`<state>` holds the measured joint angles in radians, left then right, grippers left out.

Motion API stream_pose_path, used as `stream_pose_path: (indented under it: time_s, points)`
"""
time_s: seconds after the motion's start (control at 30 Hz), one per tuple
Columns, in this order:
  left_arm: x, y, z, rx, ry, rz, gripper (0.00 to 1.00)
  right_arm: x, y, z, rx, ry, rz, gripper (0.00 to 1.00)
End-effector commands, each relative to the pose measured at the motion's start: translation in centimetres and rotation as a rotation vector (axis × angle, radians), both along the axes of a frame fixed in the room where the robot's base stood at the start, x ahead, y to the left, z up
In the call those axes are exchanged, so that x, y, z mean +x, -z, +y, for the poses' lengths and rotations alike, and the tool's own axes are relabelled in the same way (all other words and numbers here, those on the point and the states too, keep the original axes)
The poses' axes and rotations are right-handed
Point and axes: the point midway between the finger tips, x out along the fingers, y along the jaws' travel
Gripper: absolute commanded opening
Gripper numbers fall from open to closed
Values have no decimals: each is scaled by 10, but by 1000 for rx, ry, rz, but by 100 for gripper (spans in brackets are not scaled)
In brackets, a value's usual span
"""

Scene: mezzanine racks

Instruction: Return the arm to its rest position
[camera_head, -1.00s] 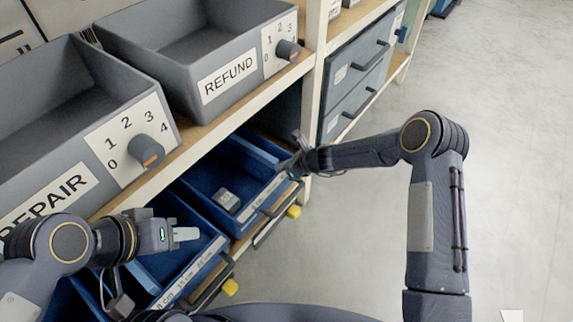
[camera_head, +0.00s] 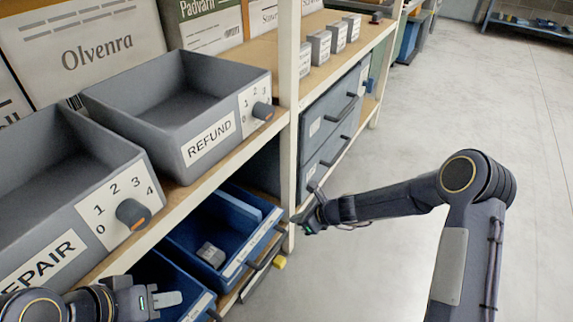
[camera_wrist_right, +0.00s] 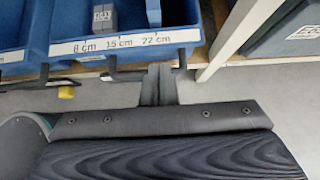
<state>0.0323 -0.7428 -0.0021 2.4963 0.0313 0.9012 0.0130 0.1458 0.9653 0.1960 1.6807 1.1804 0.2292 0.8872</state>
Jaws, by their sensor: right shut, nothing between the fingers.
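My right gripper (camera_head: 306,221) is at the end of my right arm, near the white shelf post and in front of the blue drawer (camera_head: 272,218). In the right wrist view its fingers (camera_wrist_right: 157,84) are shut together, with nothing held, by the drawer's dark handle (camera_wrist_right: 125,75). I cannot tell whether they touch it. My left gripper (camera_head: 166,299) is at the lower left of the head view, over the nearer blue drawer. Its fingers look close together, but their gap cannot be made out.
A grey REFUND bin (camera_head: 200,135) and a REPAIR bin (camera_head: 120,170) with dials stand on the shelf. A small grey box (camera_head: 211,254) lies in the blue drawer. Closed grey-blue drawers (camera_head: 330,125) are beyond the post. The floor (camera_head: 440,110) at right is clear.

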Motion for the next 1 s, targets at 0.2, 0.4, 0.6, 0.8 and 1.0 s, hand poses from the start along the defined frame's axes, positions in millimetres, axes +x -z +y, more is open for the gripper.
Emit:
stream_pose_path:
  time_s: [0.2,0.4,0.6,0.8,1.0]
  points:
    - [0,0,0,0,0,0,36,-1,-14,-4,-16,-31,-38,0]
    - [0,0,0,0,0,0,36,-23,-100,-31,-147,-269,-292,0]
    - [0,0,0,0,0,0,36,-90,-188,-64,-374,-612,-592,0]
    - [0,0,0,0,0,0,36,-177,-235,-96,-628,-936,-811,0]
    - [0,0,0,0,0,0,36,-254,-243,-123,-852,-1205,-927,0]
